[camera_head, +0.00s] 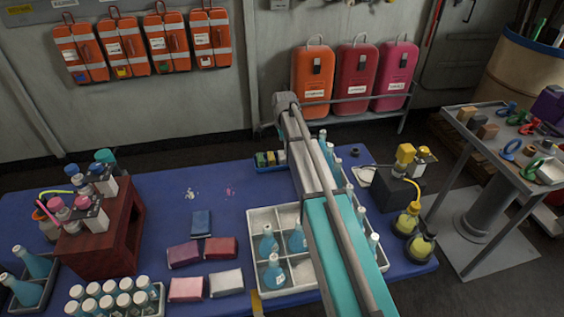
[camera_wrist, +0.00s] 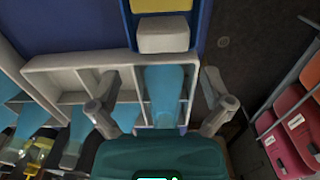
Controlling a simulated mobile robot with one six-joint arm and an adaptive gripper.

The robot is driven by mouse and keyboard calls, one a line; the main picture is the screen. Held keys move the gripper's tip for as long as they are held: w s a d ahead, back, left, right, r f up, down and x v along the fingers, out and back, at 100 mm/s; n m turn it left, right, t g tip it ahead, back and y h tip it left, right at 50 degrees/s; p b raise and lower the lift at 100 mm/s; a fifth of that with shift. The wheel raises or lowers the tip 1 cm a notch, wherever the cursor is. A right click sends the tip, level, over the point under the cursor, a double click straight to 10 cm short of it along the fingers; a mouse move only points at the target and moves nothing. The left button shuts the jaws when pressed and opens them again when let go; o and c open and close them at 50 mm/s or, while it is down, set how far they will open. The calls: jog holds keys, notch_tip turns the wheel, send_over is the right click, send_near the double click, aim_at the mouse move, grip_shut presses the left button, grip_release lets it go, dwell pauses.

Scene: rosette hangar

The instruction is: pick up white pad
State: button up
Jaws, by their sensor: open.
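A white pad (camera_head: 226,283) lies flat on the blue table, right of a pink pad (camera_head: 186,289) and below a red pad (camera_head: 221,247). A white block (camera_wrist: 163,34) also shows in the wrist view, in a narrow blue tray (camera_wrist: 129,30) beside a yellow block (camera_wrist: 162,5). My gripper (camera_wrist: 160,103) is open in the wrist view, its fingers spread on either side of a blue bottle (camera_wrist: 164,88) in the divided crate. The white block is ahead of the fingertips, apart from them. In the head view my arm hides the gripper.
The divided crate (camera_head: 257,222) holds several blue bottles under and beside my arm. A dark red stand (camera_head: 105,240) with bottles is at left. A black box (camera_head: 389,187) and yellow flasks are at right.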

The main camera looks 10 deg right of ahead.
aim_at(284, 155)
dwell(0.4)
jog(key=shift+w+f+b, duration=0.2)
jog(key=shift+f+b, duration=2.4)
jog(key=shift+f, duration=0.05)
jog(key=c, duration=0.6)
jog(key=shift+c, duration=0.2)
jog(key=shift+r, duration=0.25)
